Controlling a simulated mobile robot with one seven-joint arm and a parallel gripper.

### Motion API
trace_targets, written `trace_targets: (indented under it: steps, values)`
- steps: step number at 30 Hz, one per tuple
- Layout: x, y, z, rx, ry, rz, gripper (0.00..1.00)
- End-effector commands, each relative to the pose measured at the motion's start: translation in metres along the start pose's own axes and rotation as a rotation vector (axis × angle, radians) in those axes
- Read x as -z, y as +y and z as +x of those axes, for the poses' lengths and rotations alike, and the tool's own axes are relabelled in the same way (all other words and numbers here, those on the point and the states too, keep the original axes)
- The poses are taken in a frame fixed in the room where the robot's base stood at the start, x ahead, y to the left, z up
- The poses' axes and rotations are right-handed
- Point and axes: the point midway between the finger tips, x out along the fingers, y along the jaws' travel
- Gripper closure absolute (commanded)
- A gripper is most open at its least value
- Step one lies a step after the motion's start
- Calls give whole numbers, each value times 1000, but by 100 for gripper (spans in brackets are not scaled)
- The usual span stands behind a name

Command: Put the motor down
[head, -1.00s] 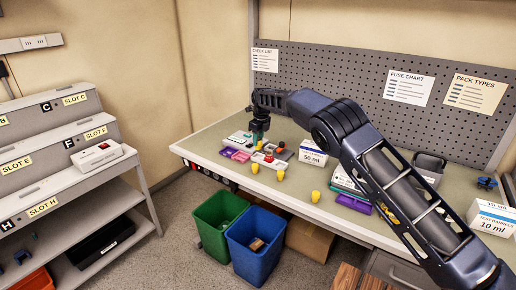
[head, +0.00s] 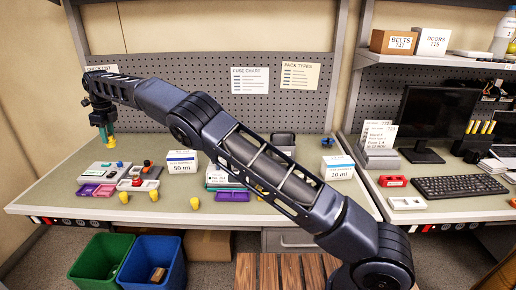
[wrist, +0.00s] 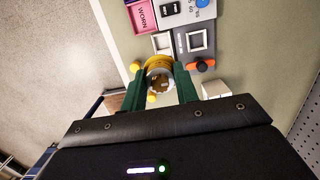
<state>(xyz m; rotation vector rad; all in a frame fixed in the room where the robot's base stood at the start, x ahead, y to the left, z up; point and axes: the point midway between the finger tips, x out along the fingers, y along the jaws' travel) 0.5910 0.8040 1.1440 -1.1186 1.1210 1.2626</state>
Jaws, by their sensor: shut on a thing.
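The motor (wrist: 160,78), a round part with a brassy face and a yellow rim, sits between the green fingers of my gripper (wrist: 160,84) in the wrist view. The fingers are shut on it. In the head view my gripper (head: 106,134) points down above the left part of the bench, with a small bit of yellow (head: 111,142) at its tips. The motor looks held above the bench, apart from the grey trays; its underside is hidden.
Grey trays (wrist: 196,42) with coloured pads and parts lie below, including a pink one marked WORN (wrist: 143,15). Several yellow pieces (head: 124,197) stand along the bench's front. Green (head: 100,262) and blue (head: 152,262) bins stand below.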

Motion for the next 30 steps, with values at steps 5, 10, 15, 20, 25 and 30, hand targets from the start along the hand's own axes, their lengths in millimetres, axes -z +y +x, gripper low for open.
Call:
trace_targets:
  steps: [5, 10, 15, 20, 25, 30]
  values:
    - [18, -27, -5, 8, -1, 36, 96]
    - [60, -78, -13, 20, 0, 110, 96]
    - [112, -132, -23, 35, 1, 195, 96]
    - [165, -178, -33, 48, 2, 275, 96]
    - [225, -221, -42, 61, 3, 360, 96]
    - [289, -258, -51, 73, 3, 445, 96]
